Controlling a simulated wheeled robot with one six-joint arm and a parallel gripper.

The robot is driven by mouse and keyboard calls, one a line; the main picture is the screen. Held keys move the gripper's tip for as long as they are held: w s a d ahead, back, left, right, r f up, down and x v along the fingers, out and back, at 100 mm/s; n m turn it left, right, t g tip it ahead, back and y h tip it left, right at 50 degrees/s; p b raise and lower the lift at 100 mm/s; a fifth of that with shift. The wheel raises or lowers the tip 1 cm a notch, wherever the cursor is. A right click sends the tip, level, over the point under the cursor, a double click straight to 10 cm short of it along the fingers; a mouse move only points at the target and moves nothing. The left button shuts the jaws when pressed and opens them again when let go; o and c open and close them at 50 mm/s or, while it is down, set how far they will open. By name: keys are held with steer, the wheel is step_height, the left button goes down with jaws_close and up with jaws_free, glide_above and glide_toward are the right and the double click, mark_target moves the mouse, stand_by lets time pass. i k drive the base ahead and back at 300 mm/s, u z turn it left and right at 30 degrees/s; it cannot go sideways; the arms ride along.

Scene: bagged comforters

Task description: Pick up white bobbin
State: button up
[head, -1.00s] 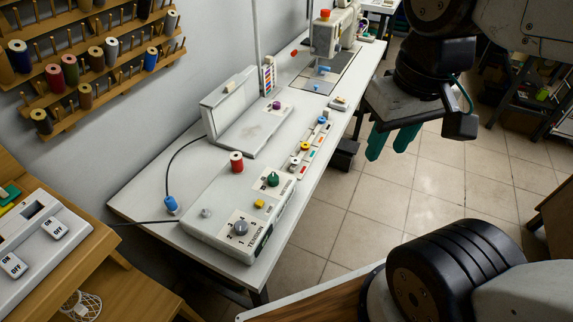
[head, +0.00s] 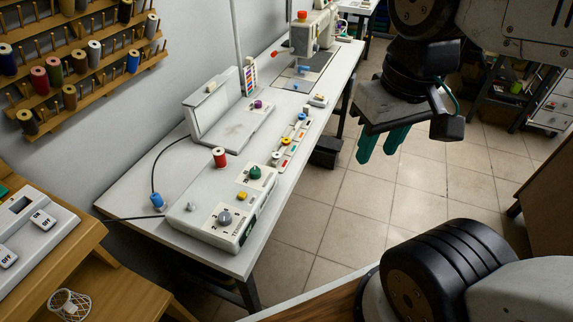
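A white openwork, spool-like piece (head: 69,305), which looks like the white bobbin, lies on the low wooden surface at the bottom left of the head view. Its lower edge is close to the picture's bottom edge. My gripper (head: 377,156) hangs at the upper right, pointing down, with two teal fingers a little apart. Nothing shows between the fingers. It is above the tiled floor, far to the right of the white piece.
A wall rack (head: 75,88) holds several thread spools. Tiled floor (head: 350,205) lies clear right of the table.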

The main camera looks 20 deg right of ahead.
mark_target(275, 159)
steer(key=u, duration=0.05)
steer(key=k, duration=0.3)
steer(key=z, duration=0.85)
steer(key=i, duration=0.75)
steer(key=u, duration=0.6)
